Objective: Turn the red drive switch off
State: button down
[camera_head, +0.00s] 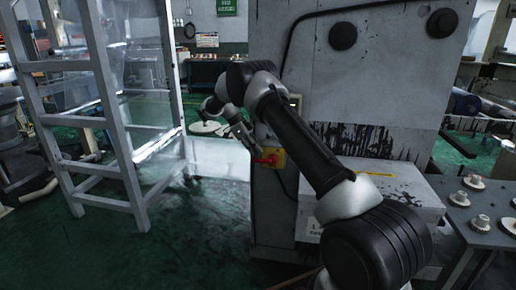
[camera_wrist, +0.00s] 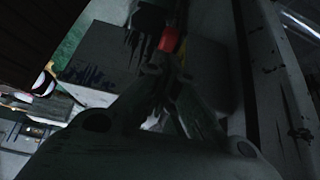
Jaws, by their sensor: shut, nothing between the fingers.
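The red drive switch (camera_head: 266,159) sits on a yellow plate (camera_head: 278,155) low on the left edge of the grey machine (camera_head: 340,90). Its red handle sticks out to the left in the head view. My gripper (camera_head: 253,147) is shut and empty, with its fingertips just above and left of the red handle. In the wrist view the red handle (camera_wrist: 169,39) shows just beyond the shut fingertips of my gripper (camera_wrist: 166,74). I cannot tell whether they touch.
A grey metal frame (camera_head: 115,120) stands on the green floor at the left. A table (camera_head: 470,225) with several pale wheel-shaped parts is at the right. A small box (camera_head: 293,103) sits on the machine above the switch. Open floor (camera_head: 190,235) lies in front.

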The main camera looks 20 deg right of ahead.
jog(key=shift+w+a+f, duration=0.15)
jog(key=shift+a+f, duration=0.1)
jog(key=shift+f, duration=0.05)
jog(key=shift+f, duration=0.1)
dwell(0.5)
